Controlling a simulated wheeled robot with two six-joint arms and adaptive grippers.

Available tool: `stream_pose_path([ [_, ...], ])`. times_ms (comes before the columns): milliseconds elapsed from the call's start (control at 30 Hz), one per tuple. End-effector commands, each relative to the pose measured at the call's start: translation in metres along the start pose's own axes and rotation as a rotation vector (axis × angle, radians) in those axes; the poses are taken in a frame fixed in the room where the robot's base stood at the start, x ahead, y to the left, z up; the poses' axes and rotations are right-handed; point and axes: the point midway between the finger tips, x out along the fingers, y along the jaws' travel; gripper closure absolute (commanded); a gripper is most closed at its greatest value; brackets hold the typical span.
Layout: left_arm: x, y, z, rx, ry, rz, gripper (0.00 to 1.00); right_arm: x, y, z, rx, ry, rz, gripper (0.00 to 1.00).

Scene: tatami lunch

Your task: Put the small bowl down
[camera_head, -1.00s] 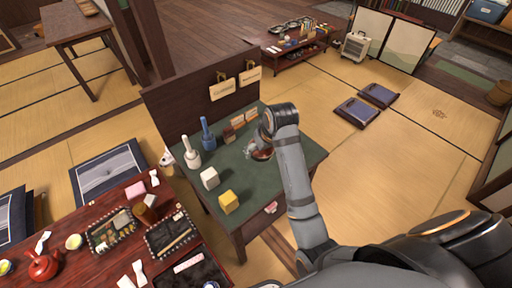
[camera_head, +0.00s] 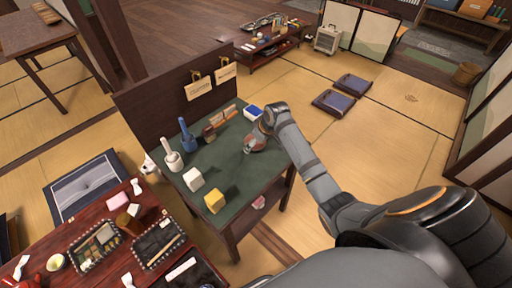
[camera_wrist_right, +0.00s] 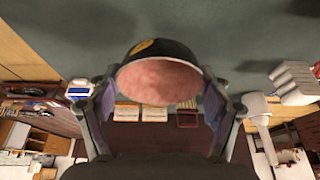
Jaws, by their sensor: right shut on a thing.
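The small bowl (camera_wrist_right: 160,80) is dark outside with a gold mark and pinkish red inside. In the wrist view it sits between the two fingers of my right gripper (camera_wrist_right: 160,92), its open side turned toward the camera. In the head view my right gripper (camera_head: 250,148) is above the right part of the green-topped stand (camera_head: 235,168), and the bowl (camera_head: 258,140) is mostly covered by the gripper and arm. I cannot tell whether the bowl touches the green top. My left gripper is not in view.
A blue and white box (camera_head: 253,112) stands just behind the gripper. A yellow cube (camera_head: 214,202), white cube (camera_head: 193,179), white bottle (camera_head: 172,160) and blue bottle (camera_head: 187,140) stand along the left side. A dark panel (camera_head: 160,100) rises behind. The green middle is clear.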

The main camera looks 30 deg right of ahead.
Motion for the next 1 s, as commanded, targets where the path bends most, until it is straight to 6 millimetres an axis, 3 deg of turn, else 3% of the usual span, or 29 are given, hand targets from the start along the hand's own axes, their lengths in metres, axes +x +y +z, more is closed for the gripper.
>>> stream_pose_path([
  [167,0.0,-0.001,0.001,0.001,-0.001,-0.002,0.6,0.005,0.003,0.0,0.0,0.001,0.0,0.54],
  [433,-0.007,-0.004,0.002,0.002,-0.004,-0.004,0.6,0.037,0.006,0.011,-0.001,-0.002,0.0,0.54],
  [767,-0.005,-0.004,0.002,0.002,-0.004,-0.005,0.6,0.041,0.006,0.013,-0.001,0.0,0.001,0.54],
  [800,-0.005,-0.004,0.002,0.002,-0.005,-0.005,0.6,0.042,0.006,0.013,-0.001,-0.001,0.001,0.2],
  [933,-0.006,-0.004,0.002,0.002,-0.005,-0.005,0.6,0.041,0.006,0.013,-0.001,0.0,0.001,0.02],
  [1000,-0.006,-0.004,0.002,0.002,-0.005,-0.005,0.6,0.041,0.006,0.013,-0.001,-0.001,0.001,0.0],
])
